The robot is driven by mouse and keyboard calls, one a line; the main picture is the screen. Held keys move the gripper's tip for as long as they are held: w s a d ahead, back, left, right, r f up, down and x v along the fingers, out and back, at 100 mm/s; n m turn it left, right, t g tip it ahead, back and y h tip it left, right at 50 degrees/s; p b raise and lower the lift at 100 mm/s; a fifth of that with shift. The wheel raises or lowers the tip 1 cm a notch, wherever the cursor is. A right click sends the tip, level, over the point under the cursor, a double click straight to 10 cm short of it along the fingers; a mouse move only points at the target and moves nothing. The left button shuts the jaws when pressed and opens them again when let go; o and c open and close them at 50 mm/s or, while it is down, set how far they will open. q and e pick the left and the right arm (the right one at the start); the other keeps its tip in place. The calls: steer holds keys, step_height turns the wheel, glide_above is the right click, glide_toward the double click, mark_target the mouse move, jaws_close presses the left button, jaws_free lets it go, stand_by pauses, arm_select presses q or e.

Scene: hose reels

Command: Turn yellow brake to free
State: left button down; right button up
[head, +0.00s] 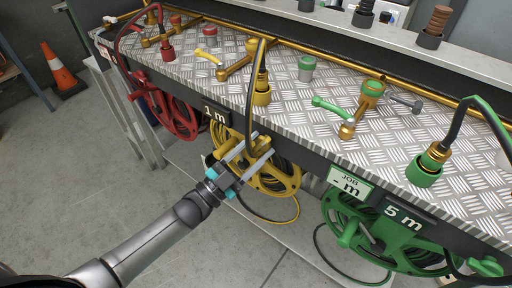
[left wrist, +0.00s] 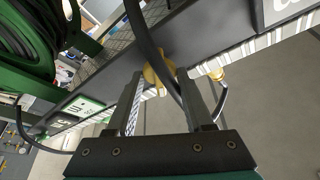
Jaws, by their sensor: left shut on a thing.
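The yellow reel (head: 284,180) hangs below the front edge of the bench, under the "1 m" label. My left gripper (head: 247,150) reaches in front of its upper part. Its fingers are shut on a yellow handle (left wrist: 156,72), which shows between the fingertips in the left wrist view. This may be the yellow brake, but the fingers and a dark hose (left wrist: 148,50) hide much of it, and I cannot read its setting. My right gripper is not in view.
The dark hose (head: 250,95) runs down from a yellow fitting on the bench (head: 215,66), close by my left gripper. A red reel (head: 170,112) hangs to the left and a green reel (head: 390,238) to the right. An orange cone (head: 60,72) stands on open floor.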

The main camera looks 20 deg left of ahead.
arm_select(q)
steer(key=n+t, duration=0.1)
steer(key=n, duration=0.1)
steer(key=shift+n+y, duration=0.4)
steer(key=shift+n+t+y+p, duration=0.3)
steer(key=shift+n+t+y, duration=0.15)
steer(key=shift+n, duration=0.65)
steer(key=n+y, duration=0.1)
steer(key=n, duration=0.1)
steer(key=shift+n+t+y, duration=0.25)
steer(key=shift+n, duration=0.15)
steer(key=shift+d+n+y, duration=0.1)
steer(key=shift+n+y, duration=0.2)
steer(key=shift+n, duration=0.2)
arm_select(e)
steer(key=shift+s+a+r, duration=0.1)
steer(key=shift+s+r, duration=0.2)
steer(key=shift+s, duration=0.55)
arm_select(q)
steer(key=shift+n+t+p, duration=0.3)
steer(key=shift+n, duration=0.1)
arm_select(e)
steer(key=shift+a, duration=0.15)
arm_select(q)
steer(key=shift+c, duration=1.7)
jaws_free()
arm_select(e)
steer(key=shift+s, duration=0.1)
arm_select(q)
steer(key=shift+f, duration=0.1)
